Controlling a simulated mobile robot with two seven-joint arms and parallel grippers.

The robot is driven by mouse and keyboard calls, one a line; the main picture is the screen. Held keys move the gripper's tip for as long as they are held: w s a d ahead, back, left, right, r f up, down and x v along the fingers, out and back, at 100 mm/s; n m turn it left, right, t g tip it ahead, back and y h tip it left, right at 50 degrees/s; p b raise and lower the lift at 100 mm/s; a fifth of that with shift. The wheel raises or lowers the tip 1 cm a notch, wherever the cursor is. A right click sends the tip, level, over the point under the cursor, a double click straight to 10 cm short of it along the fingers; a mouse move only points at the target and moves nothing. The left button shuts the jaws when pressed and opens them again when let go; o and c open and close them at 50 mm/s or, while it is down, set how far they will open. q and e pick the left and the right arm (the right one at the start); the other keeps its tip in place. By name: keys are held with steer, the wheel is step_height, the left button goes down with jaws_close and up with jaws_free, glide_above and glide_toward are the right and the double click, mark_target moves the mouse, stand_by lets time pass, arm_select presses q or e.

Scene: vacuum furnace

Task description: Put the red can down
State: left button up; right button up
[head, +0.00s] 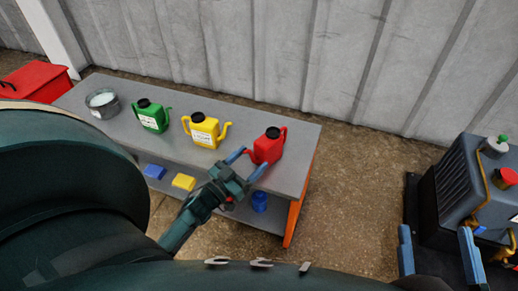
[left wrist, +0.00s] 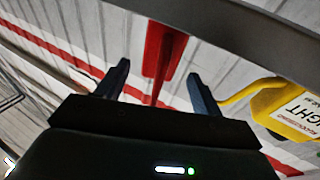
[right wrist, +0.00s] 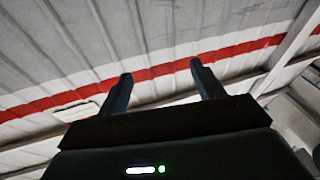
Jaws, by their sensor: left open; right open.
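The red can (head: 268,147), with a dark cap, stands upright on the grey top of the workbench (head: 299,150), near its right end. My left gripper (head: 247,164) is open at the near side of the red can, with its fingers pointing toward it. In the left wrist view, a red part of the can (left wrist: 162,52) shows between the open fingers, with a gap visible on each side. Whether a finger touches it I cannot tell. My right gripper (head: 435,235) is open and empty, far right of the bench; its right wrist view (right wrist: 160,75) shows only wall and roof beyond the fingers.
A yellow can (head: 205,131), a green can (head: 151,116) and a metal pot (head: 102,104) stand left of the red can. The lower shelf holds blue and yellow blocks (head: 183,181) and a blue item (head: 259,201). A grey machine (head: 465,185) stands at right.

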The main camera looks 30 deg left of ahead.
arm_select(q)
steer(key=v, duration=0.7)
steer(key=shift+p, duration=0.45)
